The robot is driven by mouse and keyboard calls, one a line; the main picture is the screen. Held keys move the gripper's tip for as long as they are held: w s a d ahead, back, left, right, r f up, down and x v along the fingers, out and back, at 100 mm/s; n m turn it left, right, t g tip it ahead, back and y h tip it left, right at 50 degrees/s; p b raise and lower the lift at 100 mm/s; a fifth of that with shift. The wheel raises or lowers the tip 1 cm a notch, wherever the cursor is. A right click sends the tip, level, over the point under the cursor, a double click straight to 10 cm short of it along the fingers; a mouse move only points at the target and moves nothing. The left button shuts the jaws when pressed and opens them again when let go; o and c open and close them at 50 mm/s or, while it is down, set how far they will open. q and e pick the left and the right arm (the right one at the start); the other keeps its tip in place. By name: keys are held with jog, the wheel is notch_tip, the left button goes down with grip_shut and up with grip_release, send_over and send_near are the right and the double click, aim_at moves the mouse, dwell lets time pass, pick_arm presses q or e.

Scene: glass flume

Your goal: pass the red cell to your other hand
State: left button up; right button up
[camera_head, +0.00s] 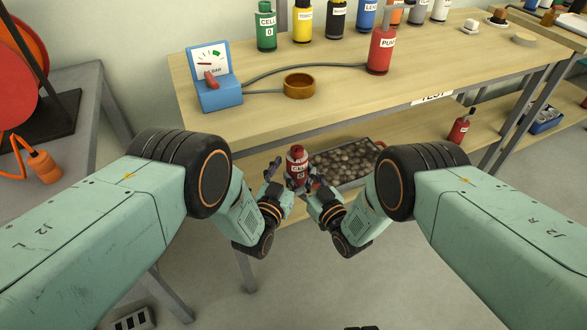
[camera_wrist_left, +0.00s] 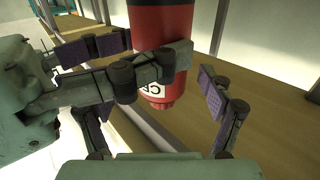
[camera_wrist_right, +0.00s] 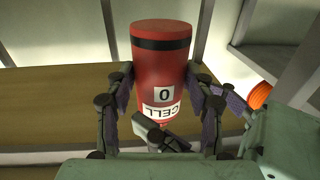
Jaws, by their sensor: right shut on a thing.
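The red cell (camera_head: 297,158), a cylinder with a black band and a white "CELL 0" label, is held up in front of the bench. My right gripper (camera_head: 314,184) is shut on it; in the right wrist view its fingers press both sides of the cell (camera_wrist_right: 161,70). My left gripper (camera_head: 274,178) is open close beside the cell on the left. In the left wrist view its padded fingers stand apart, with the cell (camera_wrist_left: 160,22) and the right gripper's fingers just beyond. Whether the left fingers touch the cell cannot be told.
The wooden bench (camera_head: 330,110) carries a blue gauge (camera_head: 217,90), a brown ring (camera_head: 299,86), a red pump bottle (camera_head: 381,50) and several coloured bottles. A tray of stones (camera_head: 345,162) and another red bottle (camera_head: 459,130) are on the lower shelf. Grey bench legs stand nearby.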

pick_arm(q)
jog(key=c, duration=1.2)
jog(key=shift+c, duration=0.5)
pick_arm(e)
jog(key=o, duration=1.3)
jog(key=shift+o, duration=0.2)
jog(key=shift+s, duration=0.1)
